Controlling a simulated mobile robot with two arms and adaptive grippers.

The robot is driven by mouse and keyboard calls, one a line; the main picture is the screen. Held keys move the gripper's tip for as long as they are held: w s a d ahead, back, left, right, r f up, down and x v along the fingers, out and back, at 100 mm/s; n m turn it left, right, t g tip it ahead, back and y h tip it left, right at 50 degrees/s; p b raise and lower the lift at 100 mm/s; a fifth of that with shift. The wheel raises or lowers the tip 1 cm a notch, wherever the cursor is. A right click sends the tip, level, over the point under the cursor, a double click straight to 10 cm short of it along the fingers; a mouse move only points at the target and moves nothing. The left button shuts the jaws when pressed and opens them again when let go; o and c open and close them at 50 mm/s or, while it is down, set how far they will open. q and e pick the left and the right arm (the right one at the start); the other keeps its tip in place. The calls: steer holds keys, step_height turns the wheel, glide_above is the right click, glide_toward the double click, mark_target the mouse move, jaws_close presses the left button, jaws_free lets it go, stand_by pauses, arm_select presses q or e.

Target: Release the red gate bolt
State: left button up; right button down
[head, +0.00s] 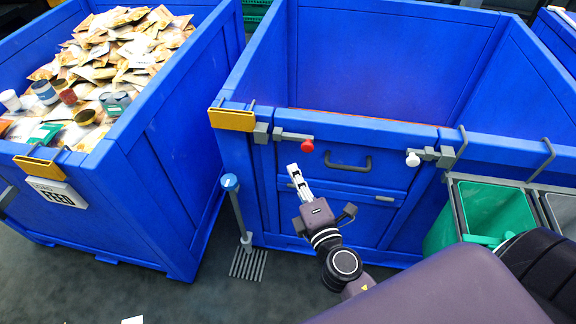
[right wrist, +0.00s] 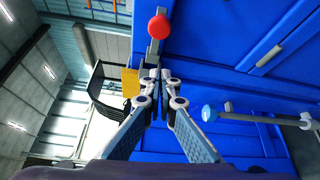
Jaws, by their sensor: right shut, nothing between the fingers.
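The red gate bolt has a round red knob (head: 307,146) on a grey bar at the upper left of the blue gate (head: 345,182). In the right wrist view the red knob (right wrist: 158,27) is just beyond the fingertips, with the grey bar partly behind them. My right gripper (head: 293,169) points up at the gate, just below and left of the knob in the head view. Its fingers (right wrist: 163,76) are together and hold nothing. I cannot tell whether the tips touch the bolt bar. My left gripper is out of view.
A blue-capped post (head: 230,183) stands left of my arm. A full blue feed bin (head: 165,195) is at left; a green bin (head: 494,212) is at right.

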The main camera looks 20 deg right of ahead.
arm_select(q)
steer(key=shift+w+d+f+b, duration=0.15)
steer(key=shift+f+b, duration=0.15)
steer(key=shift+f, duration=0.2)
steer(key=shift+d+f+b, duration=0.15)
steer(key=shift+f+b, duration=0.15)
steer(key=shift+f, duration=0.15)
arm_select(e)
steer(key=shift+s+a+r, duration=0.1)
steer(key=shift+s+a, duration=0.2)
steer(key=shift+s, duration=0.65)
steer(key=shift+s+a+r, duration=0.1)
steer(key=shift+s+a, duration=0.15)
steer(key=shift+s, duration=0.7)
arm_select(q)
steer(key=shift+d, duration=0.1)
